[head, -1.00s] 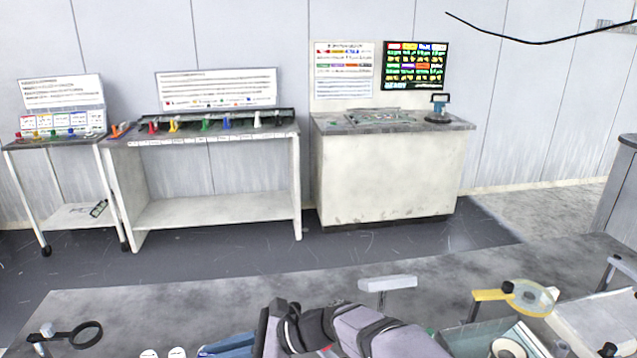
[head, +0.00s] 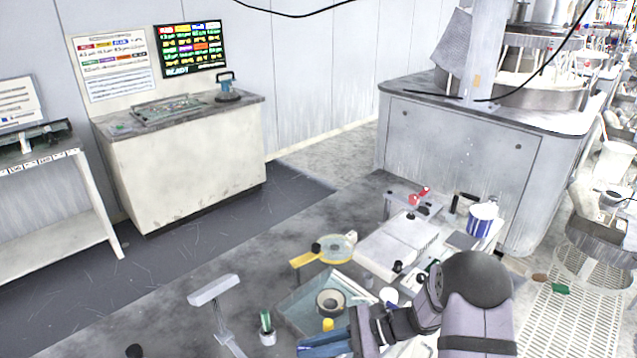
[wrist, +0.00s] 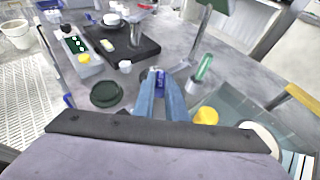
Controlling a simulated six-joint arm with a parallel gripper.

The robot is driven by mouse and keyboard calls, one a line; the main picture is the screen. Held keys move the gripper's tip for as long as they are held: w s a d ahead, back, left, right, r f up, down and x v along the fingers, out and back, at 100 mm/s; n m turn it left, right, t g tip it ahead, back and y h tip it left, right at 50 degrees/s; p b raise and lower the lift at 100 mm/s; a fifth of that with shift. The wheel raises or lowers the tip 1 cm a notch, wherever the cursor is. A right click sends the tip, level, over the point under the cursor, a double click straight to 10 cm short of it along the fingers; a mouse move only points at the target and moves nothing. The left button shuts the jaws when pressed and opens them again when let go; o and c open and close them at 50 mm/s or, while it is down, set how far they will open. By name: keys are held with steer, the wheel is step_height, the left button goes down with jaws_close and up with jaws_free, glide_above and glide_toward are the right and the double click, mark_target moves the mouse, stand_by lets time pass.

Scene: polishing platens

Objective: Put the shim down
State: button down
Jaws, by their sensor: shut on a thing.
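My gripper (wrist: 160,78) shows in the wrist view with its two blue fingers close together over the grey worktop. A small blue-violet piece sits between the fingertips, and the fingers are shut on it. It looks like the shim, but most of it is hidden and its shape cannot be made out. In the head view my gripper (head: 325,345) is at the bottom edge, partly cut off, and the held piece cannot be seen there.
Near the fingers are a dark green round lid (wrist: 106,94), a small white cup (wrist: 125,66), a green-topped tube (wrist: 204,67) and a yellow cap (wrist: 206,115). A black plate (wrist: 125,47) lies beyond. A shallow glassy tray (head: 290,298) holds a tape roll (head: 331,302).

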steer(key=s+d+m+t+h+p, duration=0.2)
steer(key=d+m+t, duration=0.5)
steer(key=d, duration=0.9)
steer(key=shift+s+d+r+t+h+p, duration=0.35)
steer(key=shift+s+t+p, duration=0.2)
steer(key=shift+p, duration=0.25)
steer(key=shift+a, duration=0.25)
steer(key=a+n+g, duration=0.1)
steer(key=a, duration=0.3)
steer(key=s+a+n+g+y, duration=0.1)
steer(key=a+g, duration=0.1)
steer(key=a, duration=0.2)
steer(key=s+a+n+g+y, duration=0.1)
steer(key=a, duration=0.3)
steer(key=shift+s+a+n, duration=0.1)
steer(key=shift+n, duration=0.3)
steer(key=s+a+r+n+g+h, duration=0.1)
steer(key=s+a+n+g, duration=0.5)
steer(key=s+a, duration=0.7)
steer(key=s+a+r+n+g+h, duration=0.2)
steer(key=s+a+n+g, duration=0.45)
steer(key=a, duration=1.05)
steer(key=w+a+r+m+t+y, duration=0.1)
steer(key=w+a+m+t+y, duration=0.1)
steer(key=a+m, duration=0.3)
steer(key=shift+w+a+r+t+y, duration=0.35)
steer(key=shift+w+a+t, duration=0.3)
steer(key=shift+a, duration=0.2)
steer(key=shift+f, duration=0.15)
